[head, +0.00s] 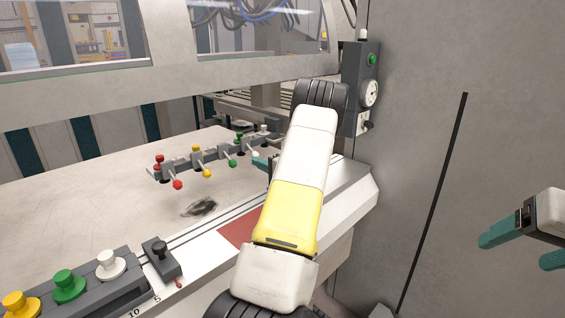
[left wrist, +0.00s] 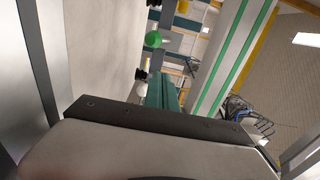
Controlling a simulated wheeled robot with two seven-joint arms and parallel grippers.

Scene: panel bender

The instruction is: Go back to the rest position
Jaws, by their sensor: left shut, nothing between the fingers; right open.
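My left arm, white with a yellow band, rises through the middle of the head view. Teal fingers of my left gripper (head: 261,163) show just left of the arm, close to the right end of the lever row; the arm hides the rest. In the left wrist view the teal fingers (left wrist: 163,92) are together, with nothing held. A green knob (left wrist: 153,39) lies beyond them. My right gripper (head: 515,245), with teal fingers apart, is empty at the right edge, in front of the grey wall. Part of it is cut off by the frame.
A bar with red, yellow, green and white levers (head: 200,162) stands on the pale machine table (head: 90,200). A block with coloured knobs (head: 75,292) is at the lower left. A control box with a gauge (head: 369,94) is on the grey wall (head: 470,60), close to the left arm.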

